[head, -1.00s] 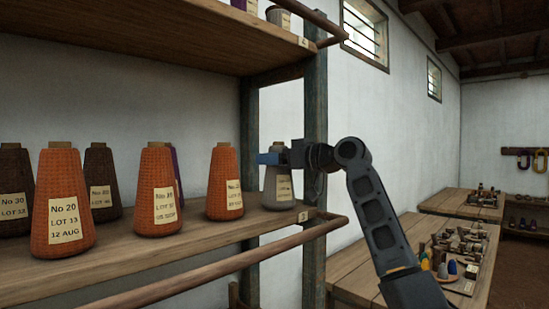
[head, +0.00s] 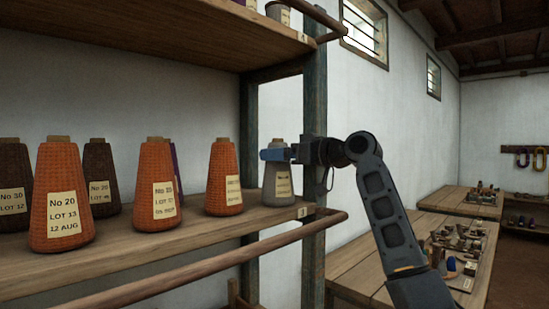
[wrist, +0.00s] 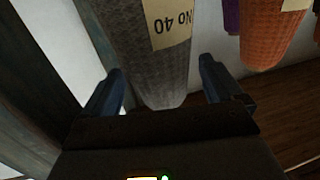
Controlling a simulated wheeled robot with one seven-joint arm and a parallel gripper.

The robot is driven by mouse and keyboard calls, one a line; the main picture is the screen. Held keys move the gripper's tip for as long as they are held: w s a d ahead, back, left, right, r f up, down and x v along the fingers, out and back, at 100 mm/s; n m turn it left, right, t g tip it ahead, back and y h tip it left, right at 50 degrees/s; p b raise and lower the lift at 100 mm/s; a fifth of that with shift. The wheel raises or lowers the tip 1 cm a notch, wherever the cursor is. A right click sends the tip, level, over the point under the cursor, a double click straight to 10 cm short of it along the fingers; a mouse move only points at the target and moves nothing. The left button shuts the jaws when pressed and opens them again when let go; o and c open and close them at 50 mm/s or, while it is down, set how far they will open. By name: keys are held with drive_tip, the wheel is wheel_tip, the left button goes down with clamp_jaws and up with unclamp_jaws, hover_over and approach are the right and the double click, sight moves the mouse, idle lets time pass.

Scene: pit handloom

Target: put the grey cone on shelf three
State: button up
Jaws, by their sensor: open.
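The grey cone (head: 279,188) stands upright at the right end of the middle shelf (head: 150,252), by the post. It bears a cream label, which reads No 40 in the wrist view. My gripper (head: 274,155) is open at the cone's upper part, with its blue fingers level with the cone's neck and the cone's tip showing above them. In the wrist view the cone (wrist: 155,65) lies between the two spread fingers (wrist: 163,88), with a gap on each side. The shelf's small number tag (head: 302,212) appears to read 3.
Several orange cones (head: 222,180) and dark brown cones (head: 100,175) stand to the left on the same shelf. A wooden rail (head: 215,262) runs before its edge, beside a post (head: 315,120). An upper shelf (head: 170,45) hangs overhead. Cluttered tables (head: 350,262) stand at right.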

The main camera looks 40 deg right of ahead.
drive_tip(key=b+v, duration=0.2)
drive_tip(key=v, duration=0.7)
drive_tip(key=shift+s, duration=0.3)
